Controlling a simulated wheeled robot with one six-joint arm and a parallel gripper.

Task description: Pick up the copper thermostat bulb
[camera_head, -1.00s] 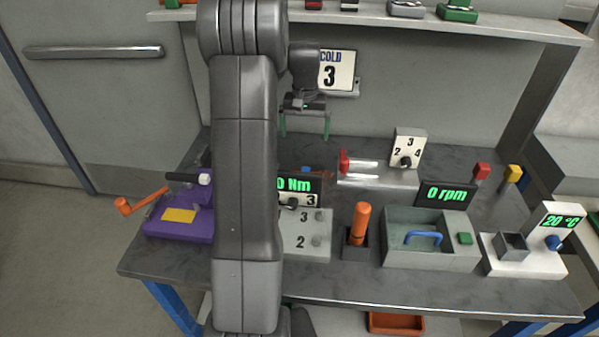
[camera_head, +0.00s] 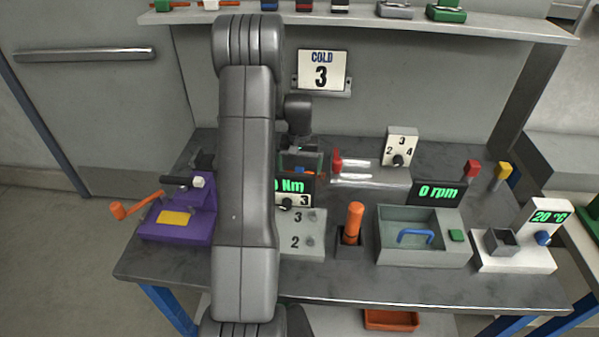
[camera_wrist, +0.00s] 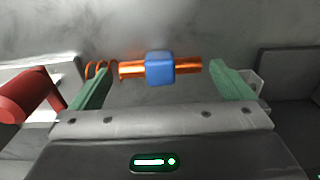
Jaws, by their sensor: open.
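The copper thermostat bulb (camera_wrist: 131,70) is a shiny copper rod with a blue block around its middle and a copper coil at its left end. In the wrist view it lies crosswise between the two green fingers of my gripper (camera_wrist: 160,88). The fingers stand apart, one near each end of the bulb, and I cannot tell if they touch it. In the head view my gripper (camera_head: 301,163) is low at the back of the bench, behind the Nm display. Only small blue and orange bits of the bulb show there.
A red-handled fixture (camera_head: 352,163) stands close to the right of my gripper. The torque display box (camera_head: 303,245) is in front, and a purple crank device (camera_head: 177,218) is to the left.

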